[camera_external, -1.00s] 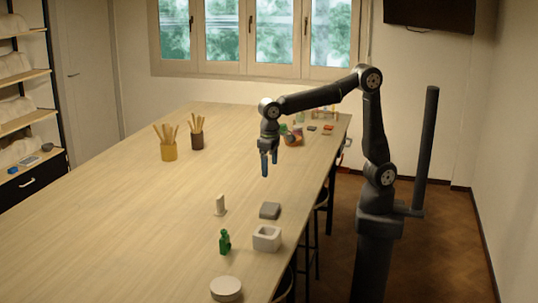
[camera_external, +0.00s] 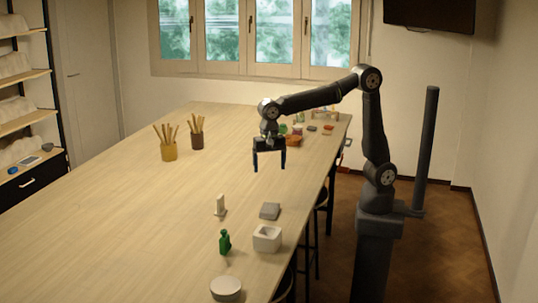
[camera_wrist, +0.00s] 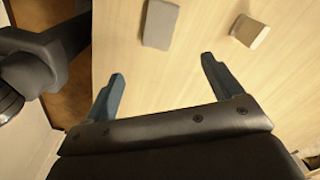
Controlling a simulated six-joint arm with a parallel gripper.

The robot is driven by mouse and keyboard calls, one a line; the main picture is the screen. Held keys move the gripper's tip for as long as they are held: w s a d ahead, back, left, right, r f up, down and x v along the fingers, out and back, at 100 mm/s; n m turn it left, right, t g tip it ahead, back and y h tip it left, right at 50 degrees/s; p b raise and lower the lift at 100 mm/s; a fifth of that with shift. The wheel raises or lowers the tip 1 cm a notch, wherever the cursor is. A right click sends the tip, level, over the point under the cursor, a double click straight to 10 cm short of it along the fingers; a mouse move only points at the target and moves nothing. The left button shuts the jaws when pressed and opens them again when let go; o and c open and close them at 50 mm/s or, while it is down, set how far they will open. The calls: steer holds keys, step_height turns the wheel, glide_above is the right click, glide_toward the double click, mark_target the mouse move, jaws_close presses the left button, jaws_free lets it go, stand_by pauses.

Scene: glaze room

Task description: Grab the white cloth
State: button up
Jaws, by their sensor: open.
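I cannot make out a clear white cloth in either view. The nearest flat piece is a small grey slab-like thing (camera_external: 270,211) on the table; I cannot tell whether it is folded cloth. It also shows in the wrist view (camera_wrist: 161,24), beyond my fingertips. My gripper (camera_external: 269,168) hangs above the table, pointing down, its two fingers wide apart. In the wrist view my gripper (camera_wrist: 163,65) is open, with only table surface between the fingers.
A pale upright piece on a small base (camera_external: 220,205), a white square pot (camera_external: 267,238), a green bottle (camera_external: 225,242) and a round grey-white disc (camera_external: 226,288) stand near the slab. Two tool-filled pots, yellow (camera_external: 169,151) and brown (camera_external: 197,140), stand farther left. The table's left part is clear.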

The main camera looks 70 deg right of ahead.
steer(key=m, duration=0.5)
glide_above(269, 207)
steer(key=shift+m, duration=0.3)
step_height(269, 207, down, 12)
steer(key=shift+d+f, duration=0.15)
steer(key=shift+f, duration=0.05)
step_height(269, 207, down, 5)
steer(key=shift+s+f, duration=0.1)
steer(key=c, duration=1.1)
